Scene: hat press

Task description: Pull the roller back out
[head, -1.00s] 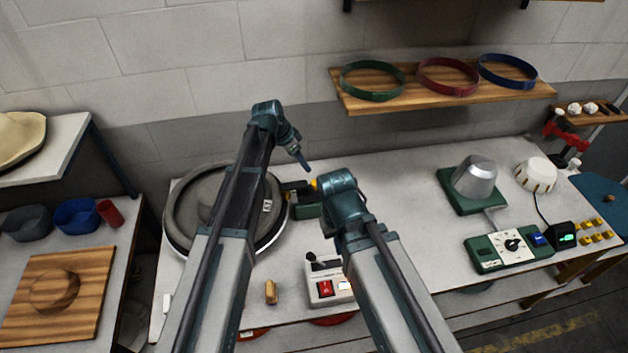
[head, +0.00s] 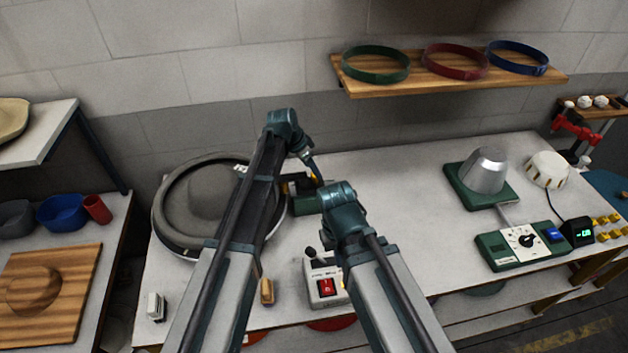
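I cannot make out the roller itself. My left arm crosses in front of the hat, and its gripper (head: 314,169) points down close to the green unit; its opening cannot be told. My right arm's wrist is just right of the unit and hides its gripper.
A control box with a red switch (head: 326,288) and a wooden peg (head: 267,291) are at the front. A metal form on a green base (head: 482,197) and a dial panel (head: 520,246) stand right.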

